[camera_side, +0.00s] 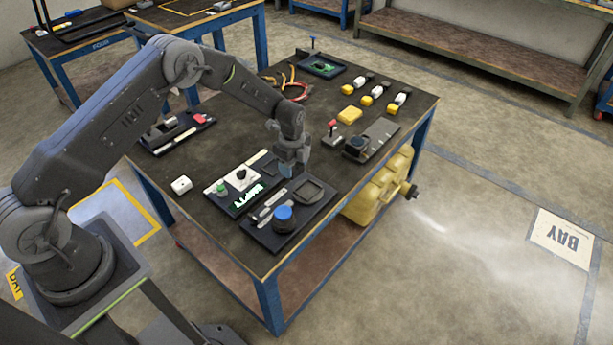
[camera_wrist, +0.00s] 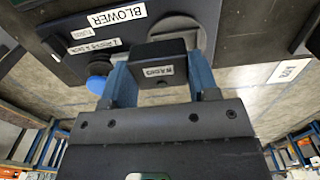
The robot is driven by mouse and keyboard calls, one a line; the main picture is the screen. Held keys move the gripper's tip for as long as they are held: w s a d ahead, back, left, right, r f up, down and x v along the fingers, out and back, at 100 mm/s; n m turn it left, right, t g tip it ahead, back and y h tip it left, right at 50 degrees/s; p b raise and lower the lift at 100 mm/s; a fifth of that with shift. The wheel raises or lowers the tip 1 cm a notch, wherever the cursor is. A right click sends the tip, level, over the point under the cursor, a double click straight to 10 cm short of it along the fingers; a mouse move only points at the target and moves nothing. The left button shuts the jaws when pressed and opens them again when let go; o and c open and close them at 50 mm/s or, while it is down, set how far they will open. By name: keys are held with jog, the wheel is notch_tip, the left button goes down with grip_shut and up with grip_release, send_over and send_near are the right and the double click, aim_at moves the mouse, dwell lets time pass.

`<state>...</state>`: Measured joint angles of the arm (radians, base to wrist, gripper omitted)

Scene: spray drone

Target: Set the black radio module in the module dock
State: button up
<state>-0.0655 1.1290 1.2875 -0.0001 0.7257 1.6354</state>
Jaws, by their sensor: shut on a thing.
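My gripper (camera_wrist: 162,72) is shut on the black radio module (camera_wrist: 160,52), a small black box with a white label, held between its two blue fingers. In the side view my gripper (camera_side: 288,166) hangs over the near part of the bench; the module cannot be made out there. In the wrist view a grey rounded recess (camera_wrist: 186,30) lies partly behind the module, beside a BLOWER label (camera_wrist: 116,15).
A dark device (camera_side: 370,138) and several yellow and white blocks stand farther back. A yellow tank (camera_side: 378,188) sits below the bench's right edge.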

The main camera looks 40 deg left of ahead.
jog(key=s+a+r, duration=0.2)
jog(key=a, duration=0.8)
jog(key=s+a+r, duration=0.1)
jog(key=s+a, duration=0.1)
jog(key=a, duration=0.8)
send_over(274, 168)
notch_tip(274, 168, down, 6)
jog(key=shift+w+f, duration=0.1)
jog(key=shift+f, duration=1.95)
jog(key=shift+f, duration=0.2)
jog(key=o, duration=0.9)
jog(key=shift+o, duration=0.2)
